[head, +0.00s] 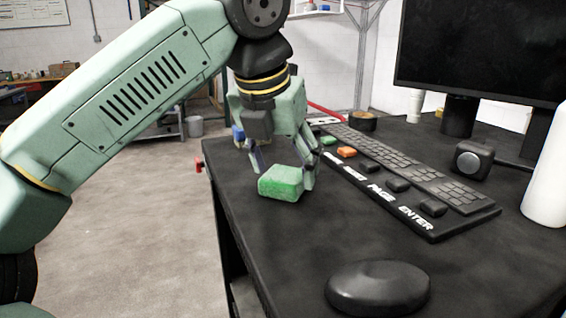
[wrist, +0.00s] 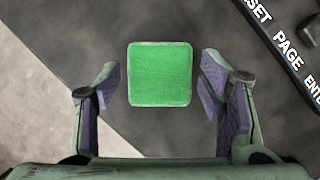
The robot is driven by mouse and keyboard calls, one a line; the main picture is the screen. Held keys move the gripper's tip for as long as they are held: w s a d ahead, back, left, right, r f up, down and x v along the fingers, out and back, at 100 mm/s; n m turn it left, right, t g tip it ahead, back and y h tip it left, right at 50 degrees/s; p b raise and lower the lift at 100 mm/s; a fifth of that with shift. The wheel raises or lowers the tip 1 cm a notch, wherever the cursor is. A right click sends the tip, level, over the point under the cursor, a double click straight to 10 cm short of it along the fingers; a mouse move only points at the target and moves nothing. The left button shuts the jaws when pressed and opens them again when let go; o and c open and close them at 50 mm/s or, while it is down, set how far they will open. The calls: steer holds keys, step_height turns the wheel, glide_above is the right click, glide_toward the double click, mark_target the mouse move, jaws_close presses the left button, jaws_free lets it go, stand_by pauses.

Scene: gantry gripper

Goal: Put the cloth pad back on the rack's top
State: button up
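A green block-like pad (head: 281,183), which I take to be the cloth pad, lies on the dark desk near its left edge. In the wrist view the pad (wrist: 160,74) shows its square green top with a pale rim. My gripper (head: 283,174) points down over it, with one finger on either side. In the wrist view my gripper (wrist: 159,80) is open, with a clear gap between each finger and the pad. I cannot pick out the rack for certain in either view.
A keyboard panel (head: 465,192) with labelled large keys lies right of the pad. A black rounded object (head: 377,289) sits at the front. A monitor (head: 480,50), a small dark cube device (head: 472,160) and a white bottle (head: 547,180) stand further right. The desk between is clear.

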steer(key=shift+o, duration=0.9)
steer(key=shift+r, duration=0.1)
steer(key=shift+r, duration=0.25)
steer(key=v, duration=1.1)
steer(key=shift+s+r, duration=0.25)
steer(key=shift+r, duration=0.05)
